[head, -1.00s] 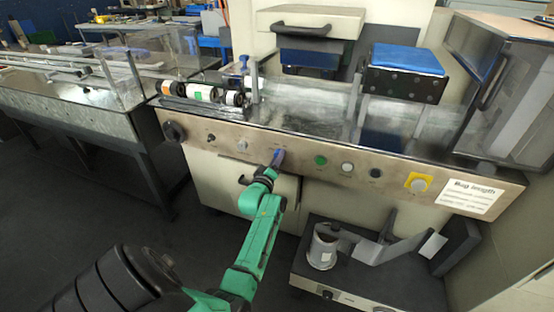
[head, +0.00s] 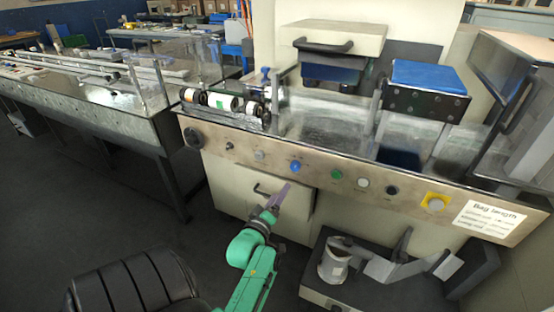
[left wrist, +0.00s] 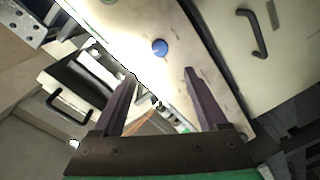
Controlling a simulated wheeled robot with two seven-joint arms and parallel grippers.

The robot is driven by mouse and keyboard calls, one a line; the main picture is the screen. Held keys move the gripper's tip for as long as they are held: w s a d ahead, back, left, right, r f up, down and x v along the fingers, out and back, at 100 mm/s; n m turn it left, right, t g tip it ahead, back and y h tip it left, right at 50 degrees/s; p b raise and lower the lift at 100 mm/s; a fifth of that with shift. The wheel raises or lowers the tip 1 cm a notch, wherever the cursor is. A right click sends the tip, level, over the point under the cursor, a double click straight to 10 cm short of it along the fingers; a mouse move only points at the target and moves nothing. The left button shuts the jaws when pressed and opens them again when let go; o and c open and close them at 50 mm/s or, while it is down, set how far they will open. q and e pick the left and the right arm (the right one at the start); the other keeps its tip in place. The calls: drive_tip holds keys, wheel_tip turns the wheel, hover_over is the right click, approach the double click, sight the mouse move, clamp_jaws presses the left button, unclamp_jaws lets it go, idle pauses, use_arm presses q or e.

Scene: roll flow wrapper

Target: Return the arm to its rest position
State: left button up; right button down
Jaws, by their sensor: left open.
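My left gripper (head: 279,197) is at the end of my green arm, in front of the machine's lower cabinet and below its control panel (head: 330,174). In the left wrist view its two dark fingers (left wrist: 157,92) are apart with nothing between them. A blue button (left wrist: 160,47) shows beyond the fingertips, apart from them. In the head view the blue button (head: 295,167) sits on the panel just above the gripper. My right gripper is not in view.
A black cabinet handle (head: 262,190) is close by the gripper. A low unit with a white cup (head: 334,262) stands at lower right. A black seat-like shape (head: 135,285) is at lower left. The dark floor at left is clear.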

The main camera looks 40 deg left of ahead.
use_arm(q)
drive_tip(key=shift+s+d, duration=0.2)
drive_tip(key=shift+s, duration=0.35)
drive_tip(key=s+d+f+m+g+h+p, duration=0.2)
drive_tip(key=d+f+m+g+h+p, duration=0.15)
drive_tip(key=d+f, duration=0.4)
drive_tip(key=s+d+f+m+g+h+p, duration=0.15)
drive_tip(key=d+f+m, duration=0.25)
drive_tip(key=f, duration=0.7)
drive_tip(key=s+d+f+m+g+h+p, duration=0.25)
drive_tip(key=s+d+f+m+g, duration=0.2)
drive_tip(key=s+f, duration=0.5)
drive_tip(key=s+a+f+m+g+p, duration=0.1)
drive_tip(key=s+f+m+g, duration=0.1)
drive_tip(key=s, duration=0.8)
drive_tip(key=s+a+f+m+g+p, duration=0.2)
drive_tip(key=s+f+m+g, duration=0.1)
drive_tip(key=s, duration=0.6)
drive_tip(key=shift+s+a+f+m+g+y, duration=0.2)
drive_tip(key=shift+s+f+m+g+y, duration=0.2)
drive_tip(key=shift+m, duration=0.2)
